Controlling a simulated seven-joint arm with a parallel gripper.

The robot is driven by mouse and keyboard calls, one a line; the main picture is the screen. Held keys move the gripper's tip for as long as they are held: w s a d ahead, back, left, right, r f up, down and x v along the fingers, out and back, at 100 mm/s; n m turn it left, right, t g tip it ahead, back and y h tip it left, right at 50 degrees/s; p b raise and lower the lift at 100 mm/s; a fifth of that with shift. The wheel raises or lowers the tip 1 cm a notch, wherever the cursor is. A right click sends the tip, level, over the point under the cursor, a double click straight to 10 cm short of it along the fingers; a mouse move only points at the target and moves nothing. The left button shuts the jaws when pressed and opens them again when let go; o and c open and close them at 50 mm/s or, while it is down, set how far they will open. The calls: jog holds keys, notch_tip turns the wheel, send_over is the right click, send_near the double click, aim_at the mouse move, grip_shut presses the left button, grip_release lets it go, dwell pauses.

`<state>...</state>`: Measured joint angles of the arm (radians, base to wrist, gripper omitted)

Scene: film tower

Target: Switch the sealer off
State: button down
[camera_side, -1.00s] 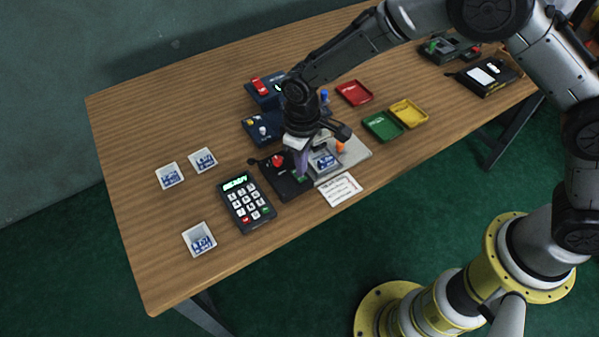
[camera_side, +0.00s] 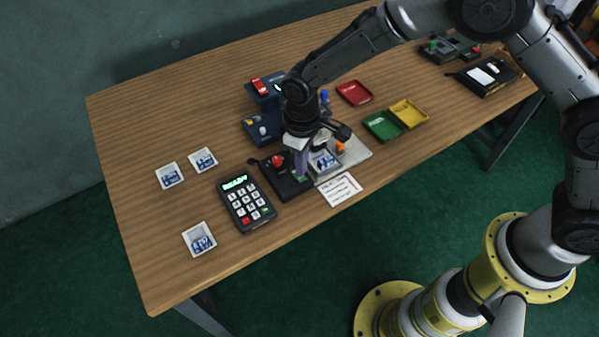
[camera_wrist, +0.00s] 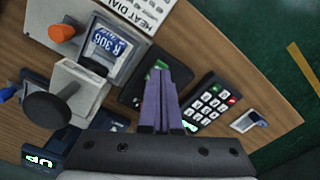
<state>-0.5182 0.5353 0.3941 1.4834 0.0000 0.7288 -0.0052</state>
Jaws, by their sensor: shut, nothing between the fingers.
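My gripper (camera_side: 299,174) is shut and empty, pointing down over a dark box (camera_side: 275,182) with a red knob (camera_side: 277,161) and a green patch. In the wrist view the purple fingers (camera_wrist: 160,76) reach to the green patch (camera_wrist: 158,66); whether they touch it I cannot tell. Right of the box is a pale machine plate (camera_side: 357,153) with an orange knob (camera_wrist: 62,32), a black round knob (camera_wrist: 47,107) and a labelled dish (camera_wrist: 116,48). Behind stands a blue unit (camera_side: 262,98) with a red switch (camera_side: 260,86) and a green display (camera_wrist: 38,161). No part is clearly marked as the sealer.
A keypad (camera_side: 246,205) reading READY lies left of the dark box. White dishes (camera_side: 169,175) lie further left. A heat dial card (camera_side: 341,190) lies at the front edge. Red (camera_side: 355,93), green (camera_side: 382,126) and yellow (camera_side: 408,113) trays lie right. The table's left back is clear.

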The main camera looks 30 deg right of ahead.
jog(key=shift+f, duration=1)
dwell(0.6)
jog(key=shift+r, duration=3.55)
